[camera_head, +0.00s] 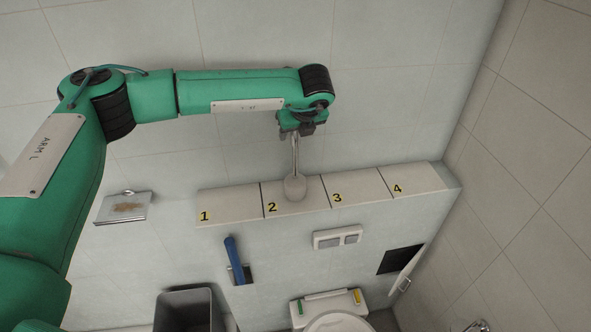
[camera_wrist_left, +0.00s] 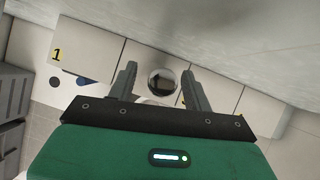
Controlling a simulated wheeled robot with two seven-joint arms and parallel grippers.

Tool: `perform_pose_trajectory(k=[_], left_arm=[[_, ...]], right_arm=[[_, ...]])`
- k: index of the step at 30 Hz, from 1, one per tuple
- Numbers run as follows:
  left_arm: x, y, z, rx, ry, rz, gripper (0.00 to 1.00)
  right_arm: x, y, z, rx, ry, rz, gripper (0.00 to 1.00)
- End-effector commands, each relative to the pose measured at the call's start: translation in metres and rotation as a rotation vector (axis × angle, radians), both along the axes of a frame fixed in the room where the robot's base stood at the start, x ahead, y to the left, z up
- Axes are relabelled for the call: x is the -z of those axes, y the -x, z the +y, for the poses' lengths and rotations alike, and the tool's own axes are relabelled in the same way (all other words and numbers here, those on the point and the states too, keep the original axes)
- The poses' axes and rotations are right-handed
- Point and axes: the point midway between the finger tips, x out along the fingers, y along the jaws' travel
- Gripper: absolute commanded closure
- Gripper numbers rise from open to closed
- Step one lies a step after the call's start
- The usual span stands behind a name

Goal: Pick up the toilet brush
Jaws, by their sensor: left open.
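The toilet brush (camera_head: 295,188) stands upright on section 2 of the numbered tiled ledge (camera_head: 232,208). It has a thin metal handle and a pale rounded lower end. My left gripper (camera_head: 297,130) is open at the top of the handle, above the ledge. In the left wrist view, the brush's round shiny top (camera_wrist_left: 162,80) appears between the two spread fingers, with space on both sides. I cannot tell how far down the fingers reach along it. My right gripper is not in view.
The wall rises right behind the ledge. Sections 1, 3 and 4 look clear. Below are a blue-handled item (camera_head: 235,260), a flush plate (camera_head: 338,239), a toilet (camera_head: 338,322) and a grey bin (camera_head: 184,312). A metal holder (camera_head: 123,208) is at left.

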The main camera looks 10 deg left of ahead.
Motion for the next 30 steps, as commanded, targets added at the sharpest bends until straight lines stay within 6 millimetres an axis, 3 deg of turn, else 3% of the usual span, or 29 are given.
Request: perform_pose_trajectory(k=[6, 13, 21, 30], left_arm=[[0.018, -0.009, 0.006, -0.001, 0.001, 0.001, 0.5], [0.02, -0.01, 0.007, -0.001, 0.0, 0.0, 0.5], [0.02, -0.01, 0.007, -0.001, 0.0, 0.0, 1.0], [0.018, -0.01, 0.007, -0.002, 0.001, -0.001, 1.0]], right_arm=[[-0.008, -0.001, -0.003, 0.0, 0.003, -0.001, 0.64], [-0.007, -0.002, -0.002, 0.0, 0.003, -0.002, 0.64], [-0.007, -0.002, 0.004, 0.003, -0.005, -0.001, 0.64], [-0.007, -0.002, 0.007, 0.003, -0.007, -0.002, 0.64]])
